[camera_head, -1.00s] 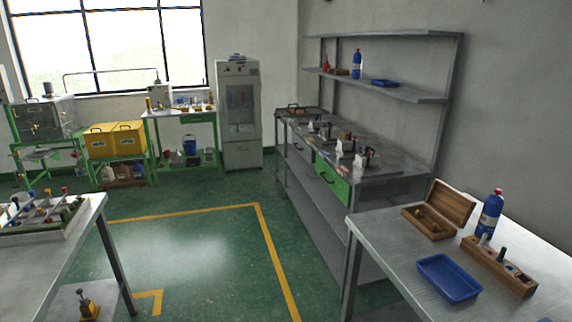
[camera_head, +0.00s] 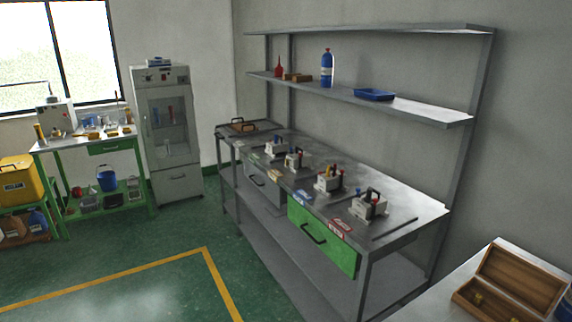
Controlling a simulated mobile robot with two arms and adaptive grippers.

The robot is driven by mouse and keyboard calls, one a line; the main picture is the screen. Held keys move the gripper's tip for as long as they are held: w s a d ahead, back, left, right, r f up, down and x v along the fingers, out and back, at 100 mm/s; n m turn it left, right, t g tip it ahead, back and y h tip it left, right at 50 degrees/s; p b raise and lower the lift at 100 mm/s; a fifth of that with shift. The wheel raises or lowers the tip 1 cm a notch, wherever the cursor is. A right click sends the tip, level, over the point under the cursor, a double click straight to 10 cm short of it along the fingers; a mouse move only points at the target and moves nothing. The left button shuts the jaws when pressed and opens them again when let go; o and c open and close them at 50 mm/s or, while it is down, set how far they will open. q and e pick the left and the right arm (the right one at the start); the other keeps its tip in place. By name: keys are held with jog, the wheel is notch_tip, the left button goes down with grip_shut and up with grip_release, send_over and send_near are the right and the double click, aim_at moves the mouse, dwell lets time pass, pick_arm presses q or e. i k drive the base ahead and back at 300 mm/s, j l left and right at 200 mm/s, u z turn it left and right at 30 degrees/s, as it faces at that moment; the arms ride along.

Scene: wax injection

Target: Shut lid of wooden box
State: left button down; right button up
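The wooden box (camera_head: 463,297) sits on the metal table at the lower right corner of the head view. Its lid (camera_head: 522,279) stands open, tilted up at the back on the right side. Small yellowish items lie inside the box. The frame's bottom edge cuts off part of the box. Neither of my grippers shows in the view.
The box's table (camera_head: 425,303) shows only at the lower right. A long metal workbench (camera_head: 405,208) with several small devices and a green drawer (camera_head: 322,242) runs along the wall under a shelf (camera_head: 420,107). Green floor (camera_head: 120,262) is clear at the left.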

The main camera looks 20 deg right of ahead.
aim_at(536, 287)
jog(key=i+z, duration=0.3)
jog(key=z, duration=0.15)
jog(key=i+j+z, duration=0.15)
jog(key=i+z, duration=0.15)
jog(key=z, duration=0.15)
jog(key=i+j+z, duration=0.25)
jog(key=z, duration=0.2)
jog(key=i+j+z, duration=0.25)
jog(key=z, duration=0.15)
jog(key=i+j+z, duration=0.15)
jog(key=j+z, duration=0.3)
